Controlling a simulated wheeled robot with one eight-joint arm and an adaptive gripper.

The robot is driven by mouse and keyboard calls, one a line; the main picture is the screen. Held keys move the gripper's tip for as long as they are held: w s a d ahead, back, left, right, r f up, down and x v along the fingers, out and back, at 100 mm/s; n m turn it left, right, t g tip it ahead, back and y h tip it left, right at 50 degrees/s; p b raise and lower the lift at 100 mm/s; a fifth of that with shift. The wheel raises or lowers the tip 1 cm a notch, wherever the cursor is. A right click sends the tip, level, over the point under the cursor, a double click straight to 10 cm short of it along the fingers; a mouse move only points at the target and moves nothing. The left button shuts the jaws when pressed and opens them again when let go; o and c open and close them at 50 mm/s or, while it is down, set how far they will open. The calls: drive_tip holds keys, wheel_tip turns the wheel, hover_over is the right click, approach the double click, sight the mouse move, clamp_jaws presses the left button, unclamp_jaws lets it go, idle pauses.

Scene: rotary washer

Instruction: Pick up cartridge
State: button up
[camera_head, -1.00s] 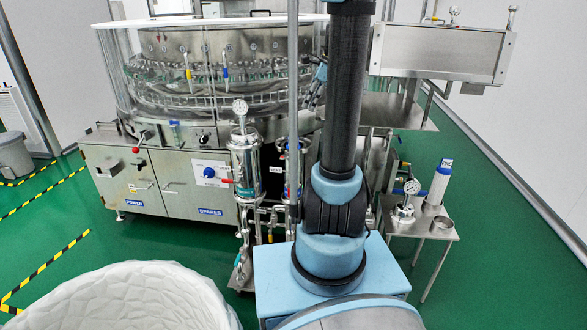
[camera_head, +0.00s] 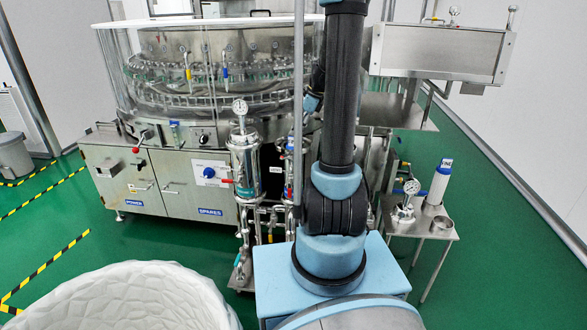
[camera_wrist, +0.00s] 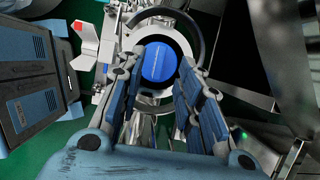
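A white cartridge-like cylinder with a blue band (camera_head: 439,182) stands slightly tilted on the small side table at right in the head view. In the wrist view, a round blue cap (camera_wrist: 158,63) sits inside a pale metal ring. I cannot tell whether it is the end of another cartridge. My gripper (camera_wrist: 157,74) points toward this cap, with its two blue-padded fingers apart on either side. I see no clear contact. In the head view my arm hides most of the gripper and the filter housing behind it.
A steel filter housing with a gauge (camera_head: 243,160) stands left of my arm. The side table (camera_head: 414,228) also holds a gauge fitting (camera_head: 405,205). The rotary washer (camera_head: 215,75) fills the back. Green floor is free at right.

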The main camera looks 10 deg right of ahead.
sight(293, 138)
drive_tip(key=shift+x, duration=2.5)
clamp_jaws()
